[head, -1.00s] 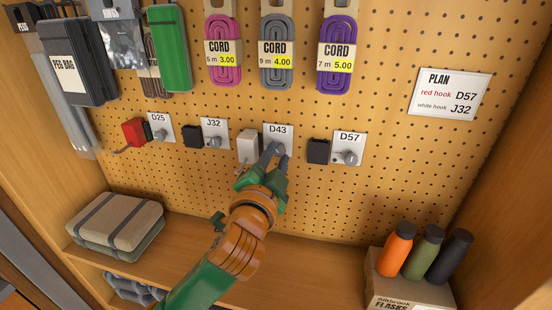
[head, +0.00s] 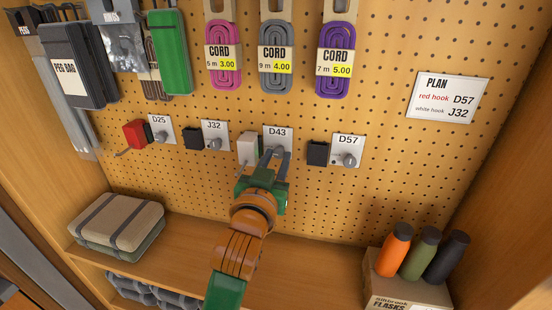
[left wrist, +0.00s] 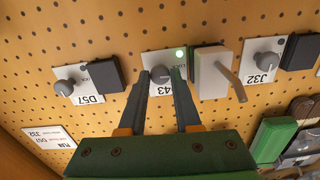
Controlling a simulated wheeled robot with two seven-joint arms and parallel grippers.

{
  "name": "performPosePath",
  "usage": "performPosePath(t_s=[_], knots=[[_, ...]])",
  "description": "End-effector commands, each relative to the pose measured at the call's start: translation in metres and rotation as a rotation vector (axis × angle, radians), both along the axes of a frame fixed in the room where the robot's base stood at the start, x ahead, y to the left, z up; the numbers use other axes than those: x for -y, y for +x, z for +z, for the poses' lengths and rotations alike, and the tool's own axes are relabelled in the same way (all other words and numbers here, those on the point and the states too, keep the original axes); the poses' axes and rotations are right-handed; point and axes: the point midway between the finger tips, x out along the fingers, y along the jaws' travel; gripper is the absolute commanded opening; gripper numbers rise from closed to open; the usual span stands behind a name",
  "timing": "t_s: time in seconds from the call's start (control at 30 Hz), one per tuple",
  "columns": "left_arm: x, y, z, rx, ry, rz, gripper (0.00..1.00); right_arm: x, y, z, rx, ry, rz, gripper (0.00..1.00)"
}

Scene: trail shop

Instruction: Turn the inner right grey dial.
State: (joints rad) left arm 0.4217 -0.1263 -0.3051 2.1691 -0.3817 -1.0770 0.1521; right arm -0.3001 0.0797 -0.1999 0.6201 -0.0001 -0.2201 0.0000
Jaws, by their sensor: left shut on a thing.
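The inner right grey dial (left wrist: 160,73) sits on the white D43 plate (head: 278,133). My left gripper (head: 275,154) is at this plate, with its two grey fingers on either side of the dial. In the left wrist view the left gripper (left wrist: 164,76) is shut on the dial, one fingertip on each side. A small green light (left wrist: 179,53) shows on the plate beside a finger. In the head view the fingers mostly hide the dial. My right gripper is not in view.
A white block with a hook (head: 248,147) is close beside the D43 plate. Other grey dials are at D25 (head: 160,134), J32 (head: 214,142) and D57 (head: 348,159). A black block (head: 317,152) is right of my gripper. Cords hang above; flasks (head: 420,254) stand lower right.

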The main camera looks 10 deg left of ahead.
Motion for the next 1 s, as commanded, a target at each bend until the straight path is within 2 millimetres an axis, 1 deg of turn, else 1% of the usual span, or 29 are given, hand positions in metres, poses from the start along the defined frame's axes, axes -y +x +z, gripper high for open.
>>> performPosePath(t_s=[0.03,0.3,0.7,0.73,0.77,0.8,0.83,1.0], knots=[[-0.0001,-0.0004,0.0049,0.012,-0.017,0.000,0.00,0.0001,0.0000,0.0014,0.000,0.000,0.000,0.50],[-0.0003,-0.0004,0.0050,0.014,-0.063,0.000,0.00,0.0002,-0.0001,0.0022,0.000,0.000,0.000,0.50],[0.0000,-0.0005,0.0053,0.016,-0.067,-0.001,0.00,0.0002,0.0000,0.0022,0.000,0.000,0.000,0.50],[0.0000,-0.0005,0.0054,0.016,-0.067,-0.001,0.37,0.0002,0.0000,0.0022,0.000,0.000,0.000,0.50],[0.0000,-0.0004,0.0052,0.015,-0.067,-0.001,0.46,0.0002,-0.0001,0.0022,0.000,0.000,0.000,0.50],[0.0000,-0.0004,0.0048,0.014,-0.067,-0.001,0.56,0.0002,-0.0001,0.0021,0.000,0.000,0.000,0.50],[0.0000,-0.0004,0.0044,0.013,-0.067,-0.002,0.61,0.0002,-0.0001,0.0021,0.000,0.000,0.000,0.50],[0.0002,-0.0002,0.0028,0.008,-0.066,-0.001,0.61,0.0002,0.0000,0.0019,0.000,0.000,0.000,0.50]])
